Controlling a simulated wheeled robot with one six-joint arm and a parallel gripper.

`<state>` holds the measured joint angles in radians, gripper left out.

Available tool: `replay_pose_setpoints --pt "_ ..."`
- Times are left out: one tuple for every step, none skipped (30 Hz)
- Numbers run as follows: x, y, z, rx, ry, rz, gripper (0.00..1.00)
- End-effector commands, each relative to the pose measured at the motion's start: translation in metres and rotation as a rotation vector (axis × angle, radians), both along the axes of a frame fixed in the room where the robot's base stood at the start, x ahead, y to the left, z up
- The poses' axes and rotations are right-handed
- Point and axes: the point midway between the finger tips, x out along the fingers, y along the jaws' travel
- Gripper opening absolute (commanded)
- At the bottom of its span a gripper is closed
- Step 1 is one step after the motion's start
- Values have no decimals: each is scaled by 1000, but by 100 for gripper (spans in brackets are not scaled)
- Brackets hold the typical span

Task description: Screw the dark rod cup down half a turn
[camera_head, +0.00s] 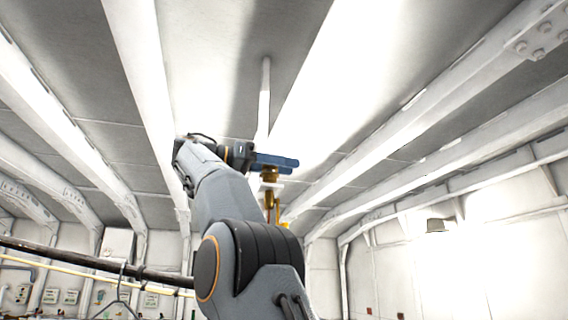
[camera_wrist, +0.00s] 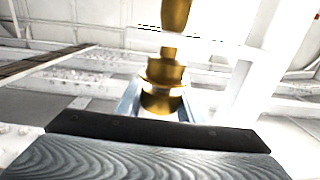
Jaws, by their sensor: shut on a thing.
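My gripper (camera_head: 276,164) is raised in the middle of the head view, its blue fingers pointing right. In the wrist view my gripper (camera_wrist: 162,104) has a blue finger on each side of a brass-coloured stepped cup (camera_wrist: 164,76) and is shut on it. The cup looks brass rather than dark. A narrower brass stem and a wider brass part (camera_wrist: 175,14) are in line with it. In the head view brass parts (camera_head: 270,175) show just below the fingers; the fingers hide the rest. I cannot make out the thread.
A pale post (camera_head: 265,95) comes down from the ceiling behind my gripper. White ribs (camera_head: 150,90) cross overhead. A long dark bar (camera_head: 90,262) with a yellow line below it runs across the lower left.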

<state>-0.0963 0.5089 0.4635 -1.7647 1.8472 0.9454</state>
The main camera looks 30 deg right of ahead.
Motion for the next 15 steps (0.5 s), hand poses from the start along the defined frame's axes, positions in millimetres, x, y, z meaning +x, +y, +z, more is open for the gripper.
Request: replay_pose_setpoints --pt "-1 0 3 -4 -2 -7 11" --pt "-1 0 3 -4 -2 -12 11" --pt "-1 0 2 -3 -1 -18 11" --pt "-1 0 2 -3 -1 -21 11" --pt "-2 0 2 -3 -1 -24 11" --pt "-2 0 2 -4 -2 -27 11" --pt "-2 0 3 -4 -2 -29 11" --pt "-3 0 3 -4 -3 -30 11" --pt "-3 0 3 -4 -3 -31 11" --pt "-3 0 3 -4 -3 -31 11" --pt "-3 0 3 -4 -3 -32 11" --pt "-3 0 3 -5 -3 -32 11" --pt "-3 0 3 -5 -3 -31 11" --pt "-3 0 3 -5 -3 -31 11" --pt "-3 0 3 -5 -3 -31 11"
